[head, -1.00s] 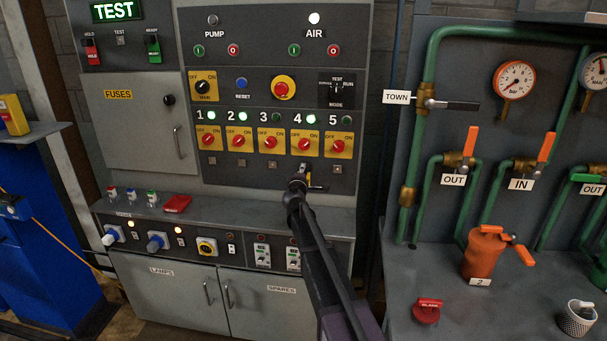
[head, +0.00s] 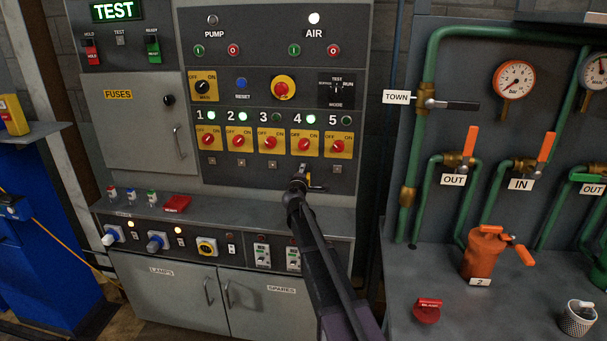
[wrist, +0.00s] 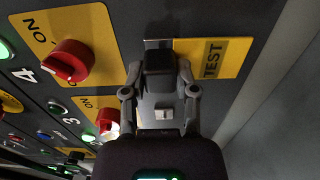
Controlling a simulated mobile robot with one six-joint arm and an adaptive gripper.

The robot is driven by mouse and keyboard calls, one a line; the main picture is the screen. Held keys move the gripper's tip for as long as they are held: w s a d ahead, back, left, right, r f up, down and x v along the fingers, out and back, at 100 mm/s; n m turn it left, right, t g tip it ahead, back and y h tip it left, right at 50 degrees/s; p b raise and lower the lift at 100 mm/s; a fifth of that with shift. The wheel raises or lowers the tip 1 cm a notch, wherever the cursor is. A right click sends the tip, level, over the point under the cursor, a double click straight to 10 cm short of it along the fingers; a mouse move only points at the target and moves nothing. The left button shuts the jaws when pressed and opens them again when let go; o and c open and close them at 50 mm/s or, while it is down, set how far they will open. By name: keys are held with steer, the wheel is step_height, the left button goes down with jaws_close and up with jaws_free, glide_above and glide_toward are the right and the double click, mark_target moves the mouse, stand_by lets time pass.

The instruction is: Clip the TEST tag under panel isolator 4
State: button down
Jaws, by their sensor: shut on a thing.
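The yellow TEST tag (wrist: 213,58) sits at the fingertips of my gripper (wrist: 158,58) in the wrist view, its lettered part sticking out to the right. My gripper is shut on it, close to the panel face. Isolator 4 (head: 304,145) is a red knob on a yellow plate; it also shows in the wrist view (wrist: 68,62). In the head view my gripper (head: 304,178) is just below isolator 4. The fingers hide the spot under isolator 4, so I cannot tell whether the tag touches a clip there.
Isolators 3 (head: 270,142) and 5 (head: 337,146) flank isolator 4. A small square fitting (head: 272,166) is under isolator 3. The panel's ledge (head: 240,213) runs below, with a red object (head: 177,204) on it. Green pipes stand to the right.

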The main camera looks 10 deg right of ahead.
steer(key=shift+w+d, duration=0.2)
steer(key=shift+w, duration=0.35)
steer(key=shift+c, duration=1.5)
jaws_free()
steer(key=shift+s, duration=0.1)
steer(key=v, duration=1.1)
steer(key=shift+s, duration=0.35)
steer(key=shift+a, duration=0.15)
